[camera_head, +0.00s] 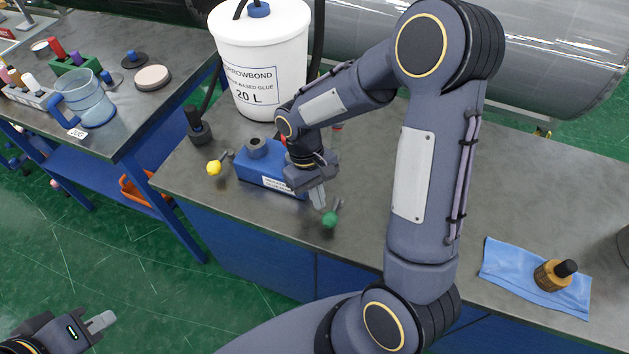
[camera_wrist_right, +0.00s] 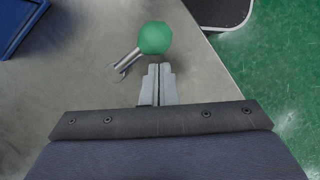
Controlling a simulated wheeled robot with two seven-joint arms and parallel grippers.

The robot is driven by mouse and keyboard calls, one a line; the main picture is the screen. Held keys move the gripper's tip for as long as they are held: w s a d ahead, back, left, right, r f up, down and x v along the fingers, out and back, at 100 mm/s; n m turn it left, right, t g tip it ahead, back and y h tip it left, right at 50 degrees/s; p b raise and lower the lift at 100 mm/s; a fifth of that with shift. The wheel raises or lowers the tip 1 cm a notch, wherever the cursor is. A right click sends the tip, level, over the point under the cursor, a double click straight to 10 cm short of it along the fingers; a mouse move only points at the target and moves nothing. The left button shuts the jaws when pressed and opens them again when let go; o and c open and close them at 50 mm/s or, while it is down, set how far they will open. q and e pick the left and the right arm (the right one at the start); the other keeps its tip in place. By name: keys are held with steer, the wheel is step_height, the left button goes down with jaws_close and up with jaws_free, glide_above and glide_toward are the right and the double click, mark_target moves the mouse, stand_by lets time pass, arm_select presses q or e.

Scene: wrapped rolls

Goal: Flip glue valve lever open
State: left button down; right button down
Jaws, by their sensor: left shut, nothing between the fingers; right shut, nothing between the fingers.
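A green ball knob (camera_head: 330,219) on a short metal lever (camera_head: 338,205) is at the front edge of the workbench. In the right wrist view the knob (camera_wrist_right: 155,38) lies just beyond my fingertips, with its metal lever (camera_wrist_right: 127,62) slanting down-left. My right gripper (camera_head: 319,200) is shut and empty, pointing down close to the knob; a small gap shows in the wrist view. A yellow ball knob (camera_head: 214,168) on another metal lever is left of a blue box (camera_head: 258,170) with a white label. My left gripper (camera_head: 100,322) is shut and empty, low at the left, away from the bench.
A white glue bucket (camera_head: 262,60) marked 20 L stands behind the blue box. A blue cloth (camera_head: 508,264) with a brown, black-topped bottle (camera_head: 553,275) lies at the right. A side table with a clear jug (camera_head: 92,103) is at the left. A large grey roll (camera_head: 550,45) lies behind.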

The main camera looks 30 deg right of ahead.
mark_target(333, 213)
steer(key=shift+s+f, duration=0.2)
steer(key=shift+f, duration=0.35)
steer(key=shift+s+d+n+h, duration=0.1)
steer(key=shift+s+n+h, duration=0.25)
steer(key=shift+n, duration=0.35)
steer(key=shift+s+d+n+b, duration=0.1)
steer(key=shift+s+n+b, duration=0.3)
steer(key=shift+n, duration=0.4)
steer(key=s+n, duration=0.1)
steer(key=d+n+h, duration=0.1)
steer(key=n, duration=0.1)
steer(key=shift+s+n+t, duration=0.3)
steer(key=shift+s+t, duration=0.1)
steer(key=n, duration=0.1)
steer(key=s+d+n+h, duration=0.1)
steer(key=shift+n+t+b, duration=0.4)
steer(key=d+n, duration=0.1)
steer(key=s+d+n+t, duration=0.1)
steer(key=n, duration=0.1)
steer(key=shift+n+h, duration=0.25)
steer(key=shift+n, duration=0.05)
steer(key=shift+d, duration=0.25)
steer(key=shift+s+d, duration=0.1)
